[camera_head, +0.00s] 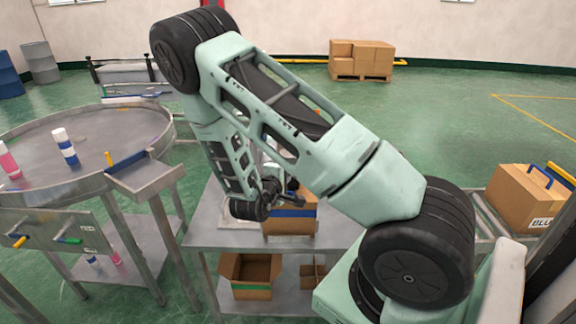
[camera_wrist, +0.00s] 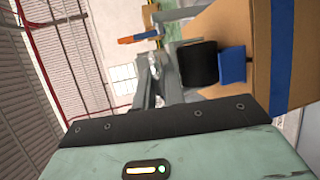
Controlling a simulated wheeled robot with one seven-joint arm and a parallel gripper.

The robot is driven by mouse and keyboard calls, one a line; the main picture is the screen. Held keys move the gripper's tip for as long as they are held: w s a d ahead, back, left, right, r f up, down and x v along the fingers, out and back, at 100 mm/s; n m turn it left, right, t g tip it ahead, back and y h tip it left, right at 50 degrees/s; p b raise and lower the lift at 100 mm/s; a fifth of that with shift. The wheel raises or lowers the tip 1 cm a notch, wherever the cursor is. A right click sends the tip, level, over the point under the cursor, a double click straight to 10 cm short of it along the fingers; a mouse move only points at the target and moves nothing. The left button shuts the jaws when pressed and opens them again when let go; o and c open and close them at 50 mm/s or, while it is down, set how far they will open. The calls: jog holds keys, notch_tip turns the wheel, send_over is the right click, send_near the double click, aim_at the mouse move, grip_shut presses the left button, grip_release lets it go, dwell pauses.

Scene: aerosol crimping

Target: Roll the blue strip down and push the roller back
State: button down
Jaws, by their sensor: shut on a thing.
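A cardboard box (camera_head: 290,226) stands on the grey bench, and a blue strip (camera_head: 296,212) runs across its side. In the wrist view the strip (camera_wrist: 282,55) crosses the box (camera_wrist: 255,85) at the right. My gripper (camera_head: 284,192) is at the box's upper left, partly hidden by my arm. In the wrist view my gripper (camera_wrist: 155,75) is shut on the roller, whose black cylinder (camera_wrist: 198,63) is close to the box. A small blue piece (camera_wrist: 232,65) sits between cylinder and box; I cannot tell whether it touches the strip.
A round grey table (camera_head: 75,135) at the left bears a blue-and-white can (camera_head: 64,147) and a pink one (camera_head: 9,160). Open boxes (camera_head: 250,275) stand on the bench's lower shelf. Another box (camera_head: 525,195) with blue handles is on a conveyor at the right.

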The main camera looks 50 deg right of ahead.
jog(key=shift+a, duration=0.15)
jog(key=c, duration=1.5)
grip_release()
jog(key=b+v, duration=0.3)
jog(key=v, duration=1.4)
jog(key=shift+s+a+b, duration=0.15)
jog(key=shift+a+b, duration=0.05)
jog(key=shift+b, duration=0.1)
